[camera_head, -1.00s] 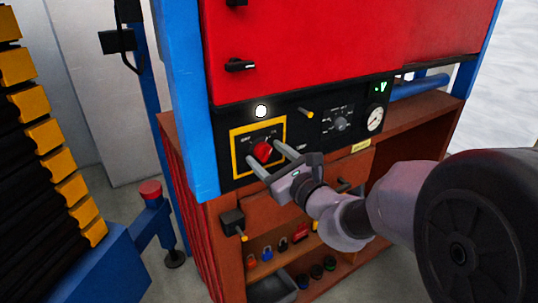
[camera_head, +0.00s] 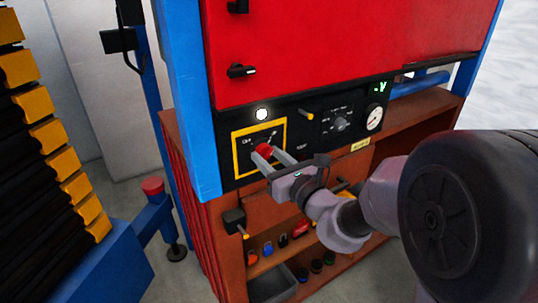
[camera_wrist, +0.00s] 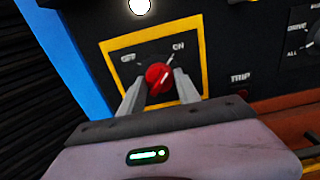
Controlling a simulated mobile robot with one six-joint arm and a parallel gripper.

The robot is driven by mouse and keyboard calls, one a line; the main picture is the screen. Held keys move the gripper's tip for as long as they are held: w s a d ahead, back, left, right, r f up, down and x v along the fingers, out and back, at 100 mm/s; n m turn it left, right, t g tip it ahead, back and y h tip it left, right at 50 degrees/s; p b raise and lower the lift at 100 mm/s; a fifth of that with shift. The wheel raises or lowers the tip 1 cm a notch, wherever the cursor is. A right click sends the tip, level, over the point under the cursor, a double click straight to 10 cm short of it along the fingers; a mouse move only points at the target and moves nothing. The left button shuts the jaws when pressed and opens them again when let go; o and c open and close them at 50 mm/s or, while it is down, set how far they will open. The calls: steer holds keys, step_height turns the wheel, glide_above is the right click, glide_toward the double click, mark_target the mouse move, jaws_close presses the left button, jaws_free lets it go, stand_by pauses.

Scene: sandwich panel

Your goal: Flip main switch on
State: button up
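The main switch is a red rotary knob (camera_wrist: 159,77) inside a yellow square frame (camera_wrist: 203,62) on the black panel. It also shows in the head view (camera_head: 263,150). In the wrist view its white mark slants up and right toward the ON label; the OFF label (camera_wrist: 128,57) is at upper left. My gripper (camera_wrist: 160,84) has one finger on each side of the knob and appears closed on it. In the head view my gripper (camera_head: 270,157) reaches the knob from the lower right. The finger tips partly hide the knob's sides.
A white round lamp (camera_head: 262,114) sits above the yellow frame. A selector knob (camera_head: 340,124) and a gauge (camera_head: 374,117) are to the right. A blue post (camera_head: 187,100) stands close on the left. A shelf below holds several small coloured items.

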steer(key=o, duration=0.4)
steer(key=b+v, duration=0.8)
steer(key=v, duration=0.9)
steer(key=shift+s+d+b, duration=0.15)
steer(key=shift+b, duration=0.25)
